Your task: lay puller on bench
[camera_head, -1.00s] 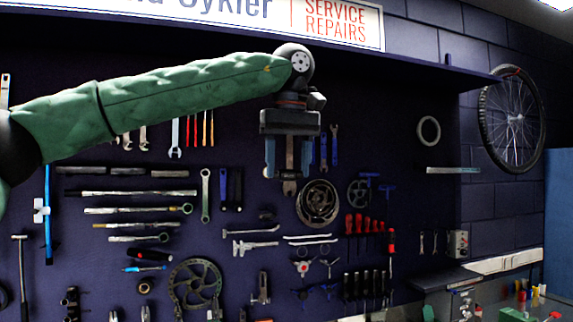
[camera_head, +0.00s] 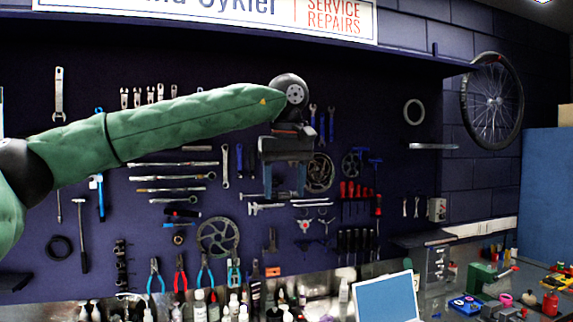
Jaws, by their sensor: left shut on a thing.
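My left gripper (camera_head: 286,180) hangs pointing down in front of the dark tool wall, under the wrist of my green-sleeved arm. It is shut on a small dark piece, probably the puller, that is mostly hidden between the fingers. The gripper is in the air, well above the surfaces at the bottom of the view. A bench top with coloured tools and parts shows in part at the lower right; I cannot tell if this is the bench meant. My right gripper is out of view.
A laptop (camera_head: 387,298) stands at the bottom centre. Bottles (camera_head: 200,304) line the foot of the tool wall. A green vise-like tool (camera_head: 487,278) and a red can (camera_head: 550,304) stand at the lower right. A blue panel (camera_head: 548,195) closes off the right side.

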